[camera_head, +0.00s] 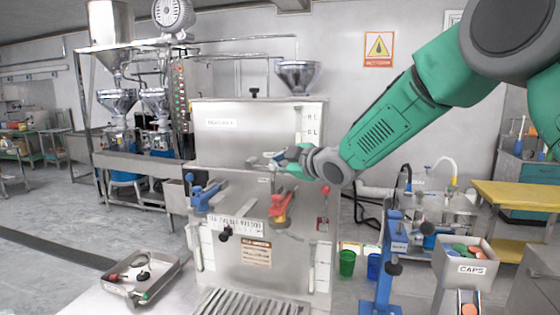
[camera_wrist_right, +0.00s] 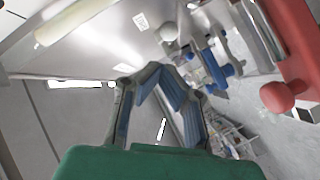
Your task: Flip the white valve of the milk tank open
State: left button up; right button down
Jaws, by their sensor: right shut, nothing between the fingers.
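The milk tank appears to be the steel box machine (camera_head: 228,145) in the middle of the head view. A blue valve handle (camera_head: 203,194) and a red valve handle (camera_head: 281,205) stick out from its front. My right gripper (camera_head: 268,160) is in front of the upper face, above and between these handles, shut and empty. In the wrist view its fingers (camera_wrist_right: 161,78) come together at the tips. Beyond them are a white rounded knob (camera_wrist_right: 168,32) and blue valve parts (camera_wrist_right: 212,62). I cannot tell whether that knob is the white valve. My left gripper is out of view.
A red lever with a ball end (camera_wrist_right: 278,97) is close at the right of the wrist view. A metal tray (camera_head: 142,278) with small parts lies front left. A blue stand (camera_head: 388,270) and a caps box (camera_head: 464,262) are at right.

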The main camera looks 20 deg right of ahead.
aim_at(264, 166)
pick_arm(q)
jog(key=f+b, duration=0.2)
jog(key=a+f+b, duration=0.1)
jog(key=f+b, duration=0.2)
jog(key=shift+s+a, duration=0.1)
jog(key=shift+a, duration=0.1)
pick_arm(e)
jog(key=shift+m+t, duration=0.3)
jog(key=shift+t, duration=0.4)
jog(key=w+f, duration=0.2)
jog(key=f, duration=0.1)
jog(key=w+f, duration=0.1)
jog(key=f, duration=0.1)
jog(key=shift+a+f, duration=0.1)
jog(key=shift+a, duration=0.15)
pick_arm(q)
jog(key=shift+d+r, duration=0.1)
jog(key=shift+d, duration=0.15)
pick_arm(e)
jog(key=shift+d, duration=0.3)
